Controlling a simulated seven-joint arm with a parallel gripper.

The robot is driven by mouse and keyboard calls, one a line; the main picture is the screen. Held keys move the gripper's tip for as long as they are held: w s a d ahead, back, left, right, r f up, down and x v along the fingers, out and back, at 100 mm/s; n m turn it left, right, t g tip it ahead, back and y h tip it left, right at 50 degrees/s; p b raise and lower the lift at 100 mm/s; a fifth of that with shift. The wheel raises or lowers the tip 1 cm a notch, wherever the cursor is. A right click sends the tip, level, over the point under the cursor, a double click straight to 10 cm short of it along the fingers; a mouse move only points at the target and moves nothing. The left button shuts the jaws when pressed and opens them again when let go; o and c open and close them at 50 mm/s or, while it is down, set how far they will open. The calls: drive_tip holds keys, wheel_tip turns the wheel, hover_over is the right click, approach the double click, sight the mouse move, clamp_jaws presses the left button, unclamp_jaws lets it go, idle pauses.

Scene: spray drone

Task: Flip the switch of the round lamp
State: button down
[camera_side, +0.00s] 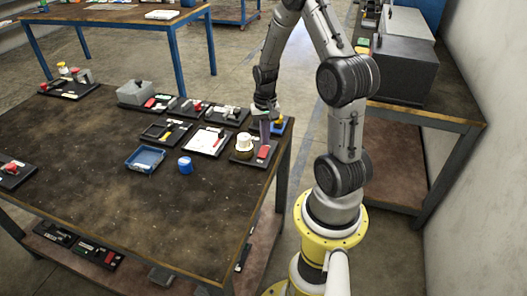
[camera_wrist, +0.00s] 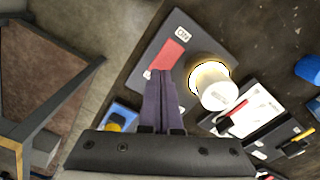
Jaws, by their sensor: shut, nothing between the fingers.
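The round lamp is a white, short cylinder (camera_side: 244,142) on a dark square board (camera_side: 236,158) near the table's right edge. In the wrist view the lamp (camera_wrist: 216,92) looks very bright, with a yellowish glow around its base. A red rectangular switch (camera_wrist: 172,54) lies beside it on the same board, near a small white label (camera_wrist: 183,33); it also shows in the side view (camera_side: 263,152). My gripper (camera_wrist: 161,73) is shut and empty. Its purple fingertips overlap the near end of the red switch; I cannot tell whether they touch it.
A white panel with a red part (camera_side: 207,140) sits left of the lamp board. A blue cup (camera_side: 185,165) and a blue tray (camera_side: 146,159) stand in front. A blue item with a yellow part (camera_side: 279,123) is close behind my gripper. The table's front middle is clear.

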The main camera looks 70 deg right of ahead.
sight(265, 148)
drive_tip(key=shift+f, duration=0.95)
idle(0.4)
drive_tip(key=shift+r, duration=3.5)
